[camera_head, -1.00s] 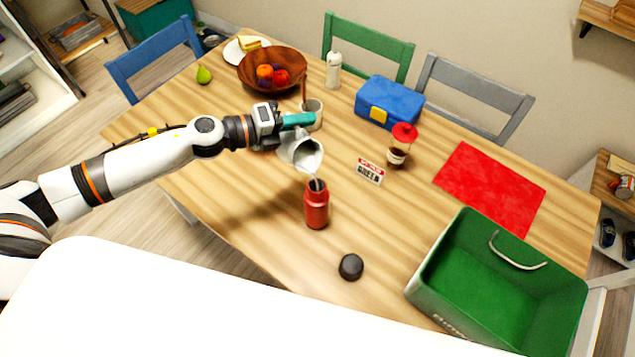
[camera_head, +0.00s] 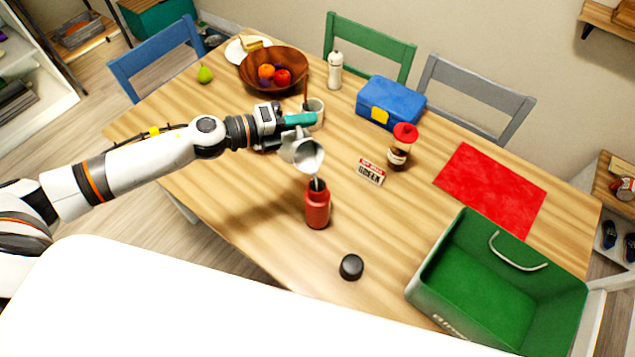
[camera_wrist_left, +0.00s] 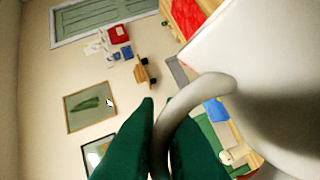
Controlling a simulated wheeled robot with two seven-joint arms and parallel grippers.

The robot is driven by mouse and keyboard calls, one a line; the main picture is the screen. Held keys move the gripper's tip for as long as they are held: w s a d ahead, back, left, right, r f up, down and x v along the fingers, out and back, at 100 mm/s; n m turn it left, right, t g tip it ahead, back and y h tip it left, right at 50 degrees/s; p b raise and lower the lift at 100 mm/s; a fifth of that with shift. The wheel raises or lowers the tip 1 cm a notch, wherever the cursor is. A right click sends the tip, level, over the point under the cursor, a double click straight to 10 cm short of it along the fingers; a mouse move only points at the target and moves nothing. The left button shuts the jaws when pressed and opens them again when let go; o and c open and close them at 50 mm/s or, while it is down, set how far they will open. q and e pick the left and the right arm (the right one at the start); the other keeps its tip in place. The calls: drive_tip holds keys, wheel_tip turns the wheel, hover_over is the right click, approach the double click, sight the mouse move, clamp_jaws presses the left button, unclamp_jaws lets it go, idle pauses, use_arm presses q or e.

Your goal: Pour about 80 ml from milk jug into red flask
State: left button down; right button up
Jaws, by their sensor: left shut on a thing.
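The milk jug (camera_head: 308,156) is grey-white and tilted steeply, its mouth over the red flask (camera_head: 317,206). A thin pale stream runs from the jug's lip to the flask's dark open neck. The flask stands upright on the table. My left gripper (camera_head: 298,120) has teal fingers and is shut on the jug's handle. In the left wrist view the green fingers (camera_wrist_left: 158,140) close around the curved handle, and the milk jug (camera_wrist_left: 265,75) fills the right side. The flask's inside is hidden. My right gripper is not in view.
A black cap (camera_head: 351,267) lies in front of the flask. A sign (camera_head: 371,171), a red-lidded jar (camera_head: 399,150) and a green crate (camera_head: 470,230) stand to the right. A mug (camera_head: 315,108) stands close behind the gripper.

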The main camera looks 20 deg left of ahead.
use_arm(q)
drive_tip(key=shift+s+d+f+m+y, duration=0.2)
drive_tip(key=shift+s+d+m+y, duration=0.1)
drive_tip(key=shift+s+d+m, duration=0.3)
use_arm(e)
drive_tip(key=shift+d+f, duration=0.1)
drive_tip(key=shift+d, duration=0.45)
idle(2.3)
